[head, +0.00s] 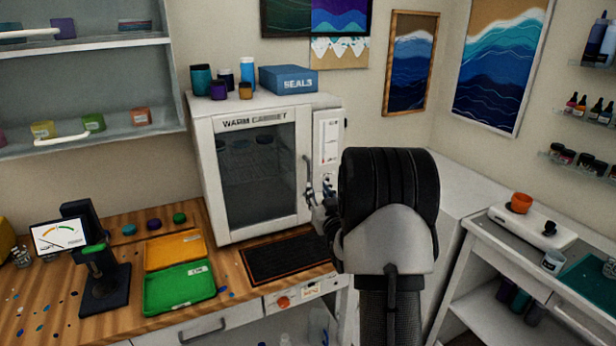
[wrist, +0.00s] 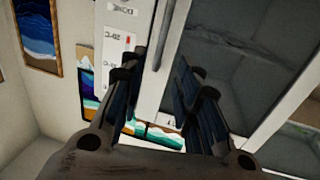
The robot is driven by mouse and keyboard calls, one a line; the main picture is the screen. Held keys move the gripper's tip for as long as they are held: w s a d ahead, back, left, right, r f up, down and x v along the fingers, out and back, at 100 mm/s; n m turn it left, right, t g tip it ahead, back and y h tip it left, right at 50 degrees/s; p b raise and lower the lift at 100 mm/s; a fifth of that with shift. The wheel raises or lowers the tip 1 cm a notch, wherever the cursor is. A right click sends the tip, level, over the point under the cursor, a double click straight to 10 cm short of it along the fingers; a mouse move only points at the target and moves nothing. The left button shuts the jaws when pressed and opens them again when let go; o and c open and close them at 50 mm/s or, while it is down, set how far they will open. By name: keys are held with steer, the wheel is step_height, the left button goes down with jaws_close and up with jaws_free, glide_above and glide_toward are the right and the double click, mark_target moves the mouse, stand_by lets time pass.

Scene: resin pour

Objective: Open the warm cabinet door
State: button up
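The warm cabinet (head: 203,150) stands on the wooden bench against the back wall. Its glass door (head: 260,175) looks shut. A slim dark vertical handle (head: 307,172) runs along the door's right edge. My gripper (head: 319,188) is at the lower part of the handle, its far side partly hidden by my wrist. In the wrist view my gripper (wrist: 160,80) has its two fingers apart. The handle (wrist: 161,38) shows in line with the gap between them, against the white door frame. I cannot tell whether a finger touches it.
A dark mat (head: 288,257) lies in front of the cabinet. Green (head: 180,288) and orange (head: 176,250) trays are to its left. Bottles and a blue SEALS box (head: 288,79) sit on top of the cabinet. A side table (head: 545,238) is at right.

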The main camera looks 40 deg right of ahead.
mark_target(309, 175)
steer(key=b+x, duration=0.1)
steer(key=x, duration=1.1)
steer(key=shift+c, duration=0.5)
jaws_close()
